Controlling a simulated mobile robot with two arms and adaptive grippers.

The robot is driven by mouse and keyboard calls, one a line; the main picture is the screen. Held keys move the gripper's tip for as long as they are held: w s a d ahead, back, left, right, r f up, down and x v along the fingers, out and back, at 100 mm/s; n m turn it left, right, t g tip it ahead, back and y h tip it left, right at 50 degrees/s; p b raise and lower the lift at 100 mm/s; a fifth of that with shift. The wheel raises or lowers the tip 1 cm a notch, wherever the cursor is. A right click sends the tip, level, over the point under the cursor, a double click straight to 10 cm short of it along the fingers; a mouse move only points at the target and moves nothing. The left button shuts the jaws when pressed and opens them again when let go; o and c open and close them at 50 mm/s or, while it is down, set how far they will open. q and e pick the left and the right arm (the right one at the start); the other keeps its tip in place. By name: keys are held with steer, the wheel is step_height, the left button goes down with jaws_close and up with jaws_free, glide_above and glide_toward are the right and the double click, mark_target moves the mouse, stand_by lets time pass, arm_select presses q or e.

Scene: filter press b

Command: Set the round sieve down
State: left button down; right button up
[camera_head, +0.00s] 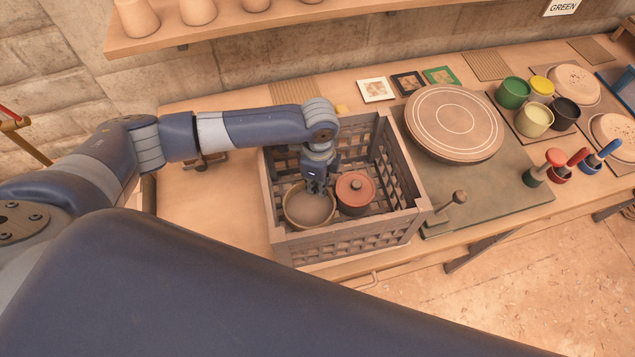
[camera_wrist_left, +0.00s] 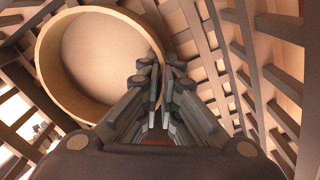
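The round sieve (camera_head: 308,209) has a tan rim and a greyish mesh. It is inside the slatted wooden crate (camera_head: 345,243), in the left part. My left gripper (camera_head: 316,188) reaches down into the crate at the sieve's far rim. In the left wrist view, the fingers (camera_wrist_left: 165,78) are close together with the sieve's rim (camera_wrist_left: 48,50) running in between their tips, so they look shut on it. I cannot tell whether the sieve's underside touches the crate floor. My right gripper is not in view.
A lidded reddish pot (camera_head: 355,194) stands in the crate, right of the sieve. Right of the crate are a round wheel (camera_head: 454,123) on a dark mat and a wooden-knobbed tool (camera_head: 452,203). A shelf (camera_head: 230,27) with pots is behind. The bench left of the crate is mostly clear.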

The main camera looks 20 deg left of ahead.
arm_select(q)
steer(key=c, duration=1.8)
jaws_free()
steer(key=shift+f, duration=0.1)
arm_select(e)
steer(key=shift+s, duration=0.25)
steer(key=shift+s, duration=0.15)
arm_select(q)
step_height(320, 180, up, 12)
steer(key=b, duration=0.2)
steer(key=shift+b, duration=0.4)
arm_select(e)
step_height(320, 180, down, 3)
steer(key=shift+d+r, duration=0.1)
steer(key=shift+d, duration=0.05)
arm_select(q)
steer(key=shift+w, duration=0.1)
